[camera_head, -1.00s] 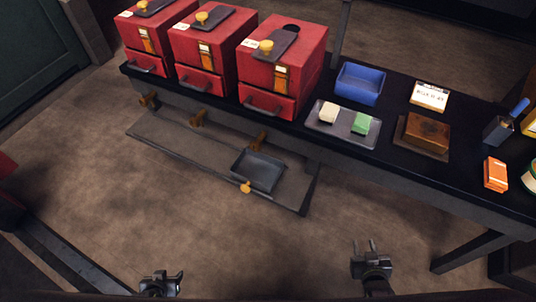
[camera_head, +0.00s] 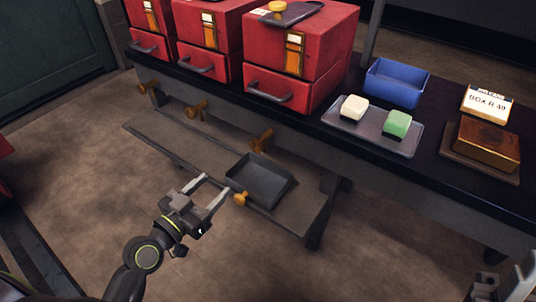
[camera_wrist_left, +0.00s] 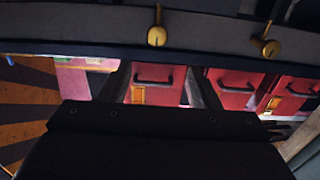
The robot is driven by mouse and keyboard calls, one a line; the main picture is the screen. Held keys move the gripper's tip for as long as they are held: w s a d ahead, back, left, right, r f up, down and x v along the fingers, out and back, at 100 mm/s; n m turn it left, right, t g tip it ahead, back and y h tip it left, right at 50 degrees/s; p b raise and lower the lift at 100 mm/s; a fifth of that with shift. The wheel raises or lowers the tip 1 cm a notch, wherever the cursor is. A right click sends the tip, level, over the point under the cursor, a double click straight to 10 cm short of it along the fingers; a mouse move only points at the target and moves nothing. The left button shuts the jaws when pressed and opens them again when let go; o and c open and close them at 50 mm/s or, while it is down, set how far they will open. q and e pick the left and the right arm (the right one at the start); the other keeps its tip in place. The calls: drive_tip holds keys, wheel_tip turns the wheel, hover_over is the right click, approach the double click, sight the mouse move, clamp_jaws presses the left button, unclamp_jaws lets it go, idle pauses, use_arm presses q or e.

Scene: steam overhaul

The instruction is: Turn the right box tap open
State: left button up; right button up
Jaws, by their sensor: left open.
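The right box tap (camera_head: 262,141), a brass fitting, sticks out from the bench front below the right red box (camera_head: 300,50). It also shows in the left wrist view (camera_wrist_left: 157,36), where the scene looks upside down. My left gripper (camera_head: 213,186) is open and empty. It is below and to the left of that tap in the head view, apart from it, near the dark tray (camera_head: 262,182). My right gripper (camera_head: 510,284) is at the bottom right corner, partly cut off. Its jaw opening is unclear.
Two other brass taps, the middle (camera_head: 198,109) and left (camera_head: 148,88), line the bench front. The dark tray with a brass knob (camera_head: 241,199) rests on a low shelf (camera_head: 310,205). A blue bin (camera_head: 395,85) stands on the bench. Floor in front is clear.

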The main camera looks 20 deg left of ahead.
sight(255, 146)
use_arm(q)
drive_tip(key=x, duration=1.7)
drive_tip(key=shift+d+r+p, duration=0.4)
drive_tip(key=shift+d, duration=0.05)
drive_tip(key=c, duration=0.9)
